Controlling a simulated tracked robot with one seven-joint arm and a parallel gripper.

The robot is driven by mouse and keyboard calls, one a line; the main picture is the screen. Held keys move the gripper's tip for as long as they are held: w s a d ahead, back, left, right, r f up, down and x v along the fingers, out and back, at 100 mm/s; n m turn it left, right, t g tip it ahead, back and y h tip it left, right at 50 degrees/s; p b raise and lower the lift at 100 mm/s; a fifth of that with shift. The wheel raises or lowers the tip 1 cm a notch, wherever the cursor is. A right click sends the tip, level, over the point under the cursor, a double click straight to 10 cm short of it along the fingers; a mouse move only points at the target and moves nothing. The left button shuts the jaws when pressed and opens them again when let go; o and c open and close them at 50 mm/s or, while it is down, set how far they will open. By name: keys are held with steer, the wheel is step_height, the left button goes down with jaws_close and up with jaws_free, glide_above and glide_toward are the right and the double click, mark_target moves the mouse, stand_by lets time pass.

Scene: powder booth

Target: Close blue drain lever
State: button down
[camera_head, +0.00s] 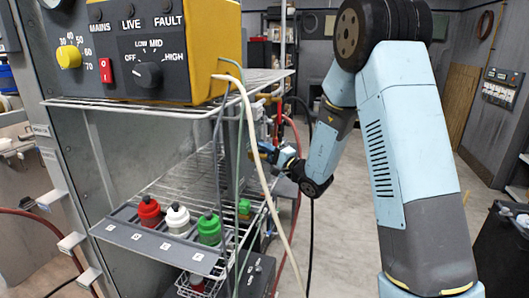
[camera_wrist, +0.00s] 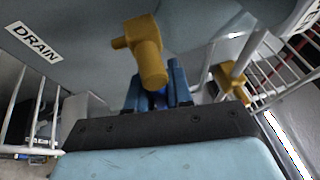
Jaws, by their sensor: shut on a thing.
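In the wrist view a brass valve (camera_wrist: 148,50) sticks out from a grey surface that bears a DRAIN label (camera_wrist: 37,42). The blue drain lever (camera_wrist: 160,100) shows only as a small bright blue patch below the valve, between my blue fingers. My gripper (camera_wrist: 158,92) is shut on it; the valve body hides part of the fingers and most of the lever. In the head view my gripper (camera_head: 264,150) reaches left to the grey unit behind the wire rack, and cables partly cover it. The lever cannot be made out there.
A second brass fitting (camera_wrist: 231,82) is close on the right, beside white rack wires. In the head view a wire shelf (camera_head: 190,180) holds red, white and green bottles. Loose cables (camera_head: 250,130) hang before my gripper. A yellow control box (camera_head: 150,55) stands above.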

steer(key=c, duration=1.1)
jaws_free()
steer(key=shift+a+f, duration=0.1)
steer(key=v, duration=1.4)
steer(key=s+a+r+n+g+h, duration=0.1)
steer(key=s+a+r+n+g, duration=0.25)
steer(key=s+g, duration=0.5)
steer(key=s+a+r+n+g, duration=0.2)
steer(key=s+r+n+g, duration=0.35)
steer(key=s, duration=0.55)
steer(key=s+d+r+t+h, duration=0.1)
steer(key=s+d+t+h, duration=0.1)
steer(key=s+d+h, duration=0.1)
steer(key=s+d+r+t+h, duration=0.1)
steer(key=s+d+t+h, duration=0.1)
steer(key=d+h, duration=0.4)
steer(key=s+d+r+t+h, duration=0.1)
steer(key=s+d+r+h, duration=0.1)
steer(key=s+d+h, duration=0.2)
steer(key=shift+s+d+r+t+h, duration=0.1)
steer(key=shift+d+t+h, duration=0.1)
steer(key=shift+d, duration=0.7)
steer(key=shift+s+d+t+h, duration=0.1)
steer(key=shift+d+t+h, duration=0.1)
steer(key=shift+d, duration=0.75)
